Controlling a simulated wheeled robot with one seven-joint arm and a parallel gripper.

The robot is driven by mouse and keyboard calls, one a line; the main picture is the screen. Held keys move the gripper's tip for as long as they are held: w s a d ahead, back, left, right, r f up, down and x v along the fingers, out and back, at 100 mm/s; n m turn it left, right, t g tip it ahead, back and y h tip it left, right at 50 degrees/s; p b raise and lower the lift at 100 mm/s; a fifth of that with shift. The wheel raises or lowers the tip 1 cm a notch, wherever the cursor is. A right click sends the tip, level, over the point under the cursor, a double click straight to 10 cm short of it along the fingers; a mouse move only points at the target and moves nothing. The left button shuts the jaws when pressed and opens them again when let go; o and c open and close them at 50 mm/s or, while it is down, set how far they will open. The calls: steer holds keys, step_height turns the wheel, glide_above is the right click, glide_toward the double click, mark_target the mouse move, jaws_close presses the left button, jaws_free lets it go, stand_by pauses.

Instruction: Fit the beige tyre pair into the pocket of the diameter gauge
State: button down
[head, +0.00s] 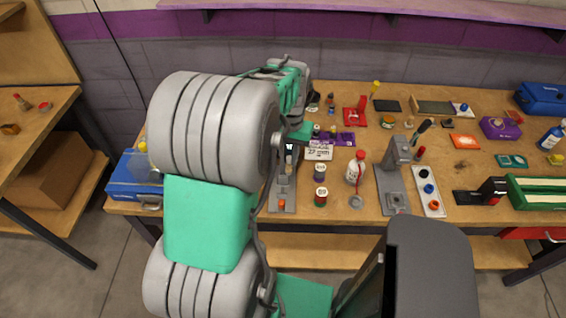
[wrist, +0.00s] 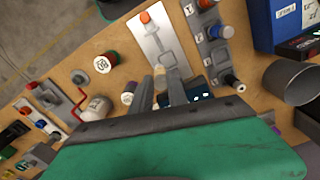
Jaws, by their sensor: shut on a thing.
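My gripper (wrist: 163,80) shows in the wrist view, its two dark fingers close together and pointing at the bench. The plate also shows in the head view (head: 283,190), right of my arm. It may be the diameter gauge, but I cannot tell for sure.
A grey stand (head: 392,182) is farther right. In the wrist view, a switch strip (wrist: 213,42) and grey cup (wrist: 289,80) lie right of the fingers.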

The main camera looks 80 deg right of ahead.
steer(key=f, duration=0.1)
steer(key=w+f, duration=0.1)
steer(key=f, duration=0.3)
steer(key=shift+w+d+f+p, duration=0.1)
steer(key=shift+w+d+p, duration=0.1)
steer(key=shift+w+p, duration=0.2)
steer(key=c, duration=1.3)
jaws_free()
step_height(320, 180, up, 11)
steer(key=b, duration=0.2)
steer(key=w+a+r+n, duration=0.1)
steer(key=w+a+n, duration=0.15)
steer(key=w, duration=0.35)
steer(key=w+a+r+n, duration=0.2)
steer(key=w+a, duration=0.2)
steer(key=w, duration=0.3)
steer(key=w+a+n+t+h, duration=0.1)
steer(key=w+a+n, duration=0.4)
steer(key=w+a, duration=0.55)
steer(key=w+a+n+t+y, duration=0.1)
steer(key=a+n, duration=0.8)
steer(key=a, duration=1.5)
steer(key=shift+w+a+t, duration=0.3)
steer(key=shift+w+t, duration=0.45)
steer(key=shift+t, duration=0.25)
steer(key=shift+r, duration=0.1)
